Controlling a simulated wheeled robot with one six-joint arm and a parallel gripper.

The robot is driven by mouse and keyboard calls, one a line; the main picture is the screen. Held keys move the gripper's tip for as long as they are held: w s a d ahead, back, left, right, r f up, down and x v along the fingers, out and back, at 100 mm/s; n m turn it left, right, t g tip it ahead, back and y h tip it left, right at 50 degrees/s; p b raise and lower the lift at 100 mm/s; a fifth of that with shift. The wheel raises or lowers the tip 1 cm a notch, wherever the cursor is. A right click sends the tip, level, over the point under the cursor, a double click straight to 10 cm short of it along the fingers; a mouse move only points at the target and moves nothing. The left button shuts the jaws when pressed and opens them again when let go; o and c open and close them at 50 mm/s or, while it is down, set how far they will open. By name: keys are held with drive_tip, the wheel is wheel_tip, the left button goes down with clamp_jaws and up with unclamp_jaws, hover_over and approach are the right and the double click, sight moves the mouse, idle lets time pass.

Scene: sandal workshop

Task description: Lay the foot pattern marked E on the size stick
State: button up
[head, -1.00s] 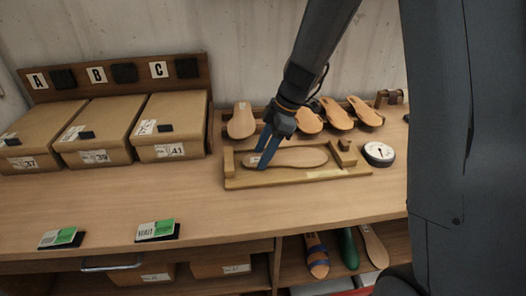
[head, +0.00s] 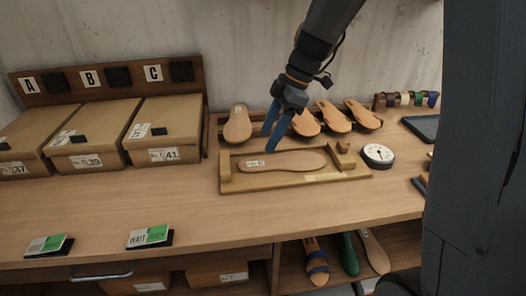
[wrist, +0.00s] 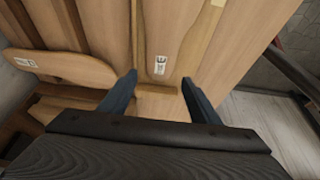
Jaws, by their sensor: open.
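A tan foot pattern (head: 295,160) lies flat in the wooden size stick (head: 270,184), its labelled end to the left near the end block. The label's letter is too small to read in the head view; the label also shows on the pattern in the wrist view (wrist: 160,88). My gripper (head: 269,138) is open and empty, above and behind the pattern's labelled end, apart from it. In the wrist view, my two blue fingers (wrist: 157,82) stand wide apart with nothing between them.
Several other foot patterns (head: 331,117) stand in a rack behind the size stick. A round dial (head: 379,154) sits to its right. Boxes (head: 165,130) stand at the left, and two cards (head: 148,235) lie at the front edge. The bench's front middle is clear.

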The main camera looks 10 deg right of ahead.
drive_tip(key=v, duration=0.4)
drive_tip(key=s+d+f+m+h, duration=0.1)
drive_tip(key=s+f+m, duration=0.1)
drive_tip(key=s+m, duration=0.1)
drive_tip(key=s+d+f+m, duration=0.1)
drive_tip(key=s+f+m, duration=0.1)
drive_tip(key=m, duration=0.1)
drive_tip(key=s+d+f+m+h+b, duration=0.1)
drive_tip(key=s+d+f+m, duration=0.1)
drive_tip(key=s+f+m, duration=0.1)
drive_tip(key=shift+s+h, duration=0.3)
drive_tip(key=shift+s, duration=0.05)
drive_tip(key=s+f+m, duration=0.1)
drive_tip(key=s+m, duration=0.1)
drive_tip(key=m, duration=0.1)
drive_tip(key=s+d+f+m+h, duration=0.1)
drive_tip(key=s+f+m, duration=0.1)
drive_tip(key=s+m, duration=0.1)
drive_tip(key=s+d+f+m+t, duration=0.1)
drive_tip(key=s+f+m, duration=0.1)
drive_tip(key=s+m, duration=0.1)
drive_tip(key=shift+s+d+h, duration=0.15)
drive_tip(key=shift+d+h, duration=0.05)
drive_tip(key=shift+h, duration=0.2)
